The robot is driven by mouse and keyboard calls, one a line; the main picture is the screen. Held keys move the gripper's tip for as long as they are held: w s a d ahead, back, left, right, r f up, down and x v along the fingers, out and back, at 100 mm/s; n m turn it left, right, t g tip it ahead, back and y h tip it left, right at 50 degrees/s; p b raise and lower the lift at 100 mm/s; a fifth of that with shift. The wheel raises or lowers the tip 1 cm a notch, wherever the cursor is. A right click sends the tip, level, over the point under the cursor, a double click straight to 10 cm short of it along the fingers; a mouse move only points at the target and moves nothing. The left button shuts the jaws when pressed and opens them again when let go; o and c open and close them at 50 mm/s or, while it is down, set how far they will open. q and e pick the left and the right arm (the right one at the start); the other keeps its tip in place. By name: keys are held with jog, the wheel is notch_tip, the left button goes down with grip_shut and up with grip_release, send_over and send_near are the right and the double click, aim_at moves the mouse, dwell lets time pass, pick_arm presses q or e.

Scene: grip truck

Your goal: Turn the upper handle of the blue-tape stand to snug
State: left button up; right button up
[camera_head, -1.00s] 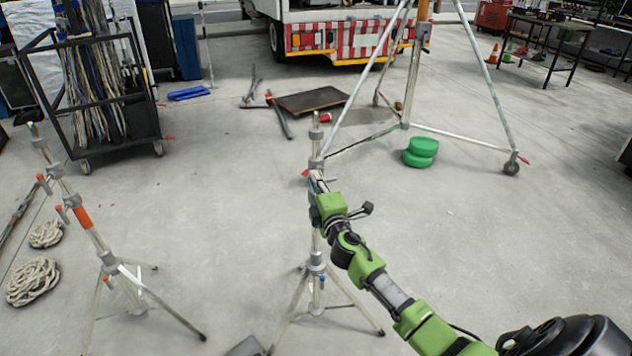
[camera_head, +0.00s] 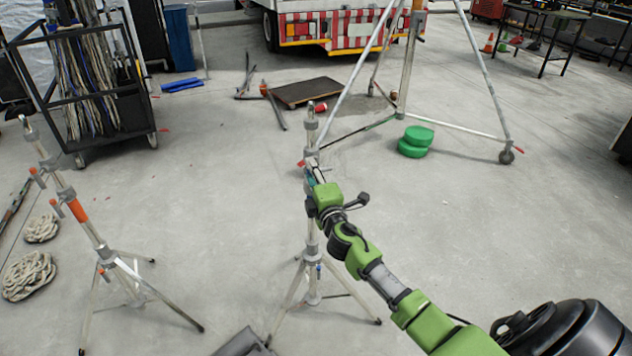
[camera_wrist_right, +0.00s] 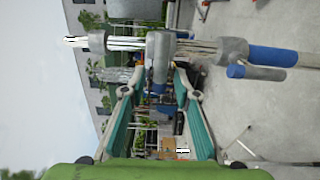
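The blue-tape stand (camera_head: 312,240) is a silver tripod stand upright in the middle of the head view. Its blue tape (camera_wrist_right: 272,57) shows in the right wrist view, where the stand lies sideways across the picture. A grey collar with a handle-like part (camera_wrist_right: 158,60) on the pole points toward my right gripper. My right gripper (camera_head: 315,172) is at the stand's upper part and hides some of it. In the wrist view its teal-padded fingers (camera_wrist_right: 156,84) are apart, one on each side of that grey part. Contact cannot be told. My left gripper is out of view.
An orange-tape stand (camera_head: 85,220) is at the left, beside coiled ropes (camera_head: 28,275). A black cable cart (camera_head: 85,100) stands behind it. A large tripod (camera_head: 490,85), green discs (camera_head: 416,141) and a truck (camera_head: 345,30) are farther back.

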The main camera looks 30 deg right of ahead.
jog(key=v, duration=1.1)
jog(key=shift+s, duration=0.25)
jog(key=shift+a, duration=0.1)
jog(key=s+a+f+m+g+y, duration=0.1)
jog(key=s+f+m+g, duration=0.2)
jog(key=f, duration=0.9)
jog(key=s+a+f+g+y, duration=0.15)
jog(key=s+f, duration=0.35)
jog(key=f, duration=0.6)
jog(key=s+a+f+m+g, duration=0.15)
jog(key=s+f+g, duration=0.25)
jog(key=f, duration=0.8)
jog(key=s+a+f+m+g+y, duration=0.1)
jog(key=s+a+f+m+g, duration=0.15)
jog(key=s+f, duration=0.65)
jog(key=s+a+f+m+g+y, duration=0.1)
jog(key=s+a+f+m+g, duration=0.15)
jog(key=s+f, duration=0.7)
jog(key=s+a+f+m+g, duration=0.1)
jog(key=s+a+f, duration=0.1)
jog(key=s, duration=0.7)
jog(key=s+a+f+m+g, duration=0.2)
jog(key=s, duration=0.8)
jog(key=shift+s+a+f, duration=0.15)
jog(key=shift+s+a, duration=0.05)
jog(key=shift+a, duration=0.15)
